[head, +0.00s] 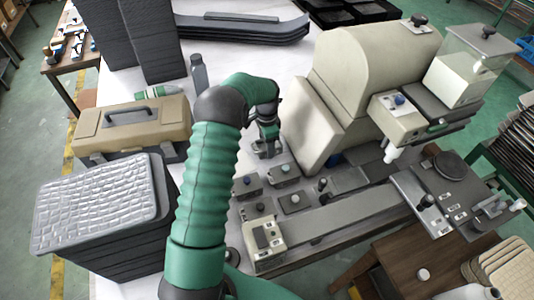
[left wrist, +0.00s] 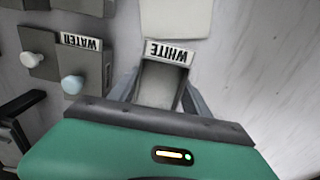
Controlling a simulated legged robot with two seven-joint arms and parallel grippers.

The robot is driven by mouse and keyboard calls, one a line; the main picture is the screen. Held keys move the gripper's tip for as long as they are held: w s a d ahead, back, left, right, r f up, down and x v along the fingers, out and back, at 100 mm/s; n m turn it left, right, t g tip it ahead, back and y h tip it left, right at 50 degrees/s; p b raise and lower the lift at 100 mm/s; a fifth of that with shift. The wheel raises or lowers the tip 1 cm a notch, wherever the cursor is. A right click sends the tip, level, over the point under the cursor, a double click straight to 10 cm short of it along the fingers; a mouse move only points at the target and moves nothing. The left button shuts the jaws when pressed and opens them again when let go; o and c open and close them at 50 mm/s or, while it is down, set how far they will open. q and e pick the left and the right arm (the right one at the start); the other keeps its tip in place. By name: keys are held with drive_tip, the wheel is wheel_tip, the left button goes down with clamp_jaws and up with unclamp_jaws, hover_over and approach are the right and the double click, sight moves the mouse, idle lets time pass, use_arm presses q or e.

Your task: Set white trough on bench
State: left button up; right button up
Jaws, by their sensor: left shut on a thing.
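My left gripper (head: 267,150) reaches down over the white bench beside the machine in the head view. In the left wrist view its two grey fingers (left wrist: 160,98) stand on either side of a small grey trough (left wrist: 158,82) with a label reading WHITE, upside down. The gripper is shut on this trough. The trough is mostly hidden behind the gripper in the head view. I cannot tell whether its underside touches the surface below. My right gripper is not in view.
A grey block labelled WATER (left wrist: 80,41) with pale knobs stands left of the trough. The beige machine (head: 365,60) rises right of my gripper. A tan toolbox (head: 130,127) and stacked grey trays (head: 103,205) stand left. Bare white bench (head: 225,62) shows behind my arm.

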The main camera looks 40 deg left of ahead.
use_arm(q)
drive_tip(key=shift+d+f, duration=1.2)
drive_tip(key=shift+d, duration=0.25)
drive_tip(key=shift+a+f, duration=0.2)
drive_tip(key=shift+a, duration=0.1)
drive_tip(key=o, duration=1.4)
drive_tip(key=shift+a+f, duration=0.15)
drive_tip(key=shift+a, duration=0.15)
drive_tip(key=shift+c, duration=0.2)
drive_tip(key=o, duration=0.3)
drive_tip(key=shift+a+f, duration=0.1)
drive_tip(key=shift+a, duration=0.2)
drive_tip(key=shift+o, duration=0.2)
drive_tip(key=shift+d+r, duration=0.35)
drive_tip(key=shift+d, duration=0.25)
wheel_tip(320, 180, up, 12)
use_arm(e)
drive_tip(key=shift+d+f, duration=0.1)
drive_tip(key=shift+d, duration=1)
use_arm(q)
drive_tip(key=shift+a, duration=0.2)
